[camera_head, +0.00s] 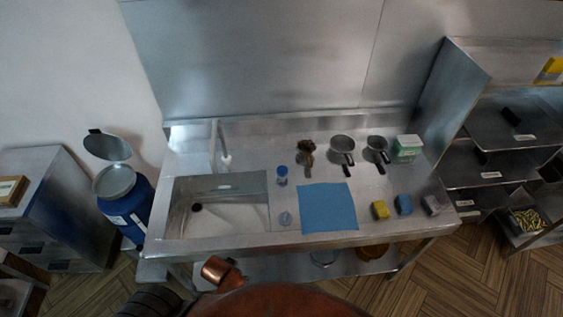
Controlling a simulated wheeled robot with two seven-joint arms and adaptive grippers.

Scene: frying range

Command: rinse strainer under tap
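Two round metal vessels with dark handles lie on the steel counter right of the middle, a left one (342,145) and a right one (377,144). Their handles point toward the front. They look like strainers or small pans; mesh cannot be made out. The tap (214,141) stands at the back left of the counter, its spout over the rear of the sink side. The sink basin (198,207) is below it, with a dark drain, and looks empty. Neither gripper can be made out in the view.
A blue cloth (327,208) lies right of the sink. A blue-capped jar (282,175), a brown item (306,150), a green-white box (407,148) and yellow (380,209), blue (404,205) and grey (432,205) blocks share the counter. A blue drum (127,211) stands left.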

